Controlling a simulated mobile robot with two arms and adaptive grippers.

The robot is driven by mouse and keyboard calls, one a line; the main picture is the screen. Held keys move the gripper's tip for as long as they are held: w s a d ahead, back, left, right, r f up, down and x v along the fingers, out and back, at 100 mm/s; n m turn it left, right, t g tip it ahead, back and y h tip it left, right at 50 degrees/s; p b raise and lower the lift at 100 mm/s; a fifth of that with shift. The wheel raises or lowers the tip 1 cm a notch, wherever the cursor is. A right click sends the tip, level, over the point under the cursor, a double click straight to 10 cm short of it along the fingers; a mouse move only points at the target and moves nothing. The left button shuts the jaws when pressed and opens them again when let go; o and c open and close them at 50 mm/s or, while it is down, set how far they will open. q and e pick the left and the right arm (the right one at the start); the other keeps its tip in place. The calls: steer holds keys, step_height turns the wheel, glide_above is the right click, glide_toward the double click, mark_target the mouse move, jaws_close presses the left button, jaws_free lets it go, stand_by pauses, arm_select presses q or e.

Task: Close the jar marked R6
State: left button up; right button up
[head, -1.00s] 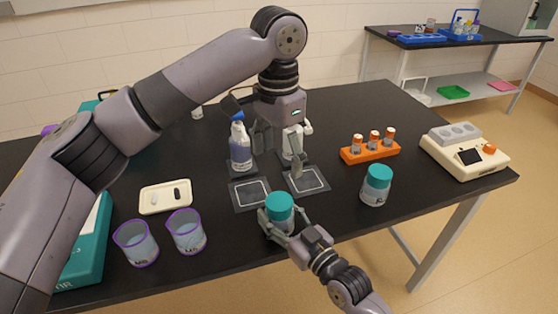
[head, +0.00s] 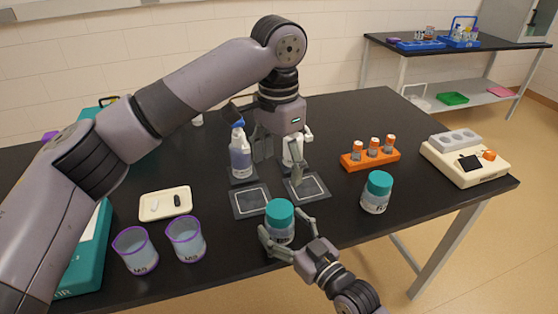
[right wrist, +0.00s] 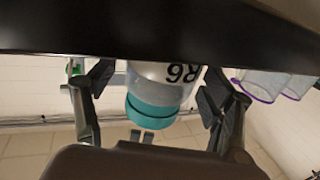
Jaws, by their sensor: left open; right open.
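The jar marked R6 (head: 279,232) stands upright near the table's front edge with its teal lid (head: 279,210) on top. In the right wrist view its label (right wrist: 183,73) shows upside down, and the teal lid (right wrist: 152,115) sits on it. I cannot tell how tight the lid is. My right gripper (head: 284,229) is open, its fingers on either side of the jar and apart from it. My left gripper (head: 280,155) is open behind the mats, its fingers around a white bottle (head: 293,152) that they partly hide.
A second teal-lidded jar (head: 377,193) stands to the right. Two square mats (head: 236,209) (head: 323,194) lie behind R6. A blue-topped bottle (head: 240,160), purple-rimmed beakers (head: 135,250), a cream tray (head: 166,203), an orange vial rack (head: 370,158) and a cream device (head: 465,160) surround them.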

steer(key=v, duration=1)
steer(key=shift+s, duration=0.2)
steer(key=shift+d, duration=0.1)
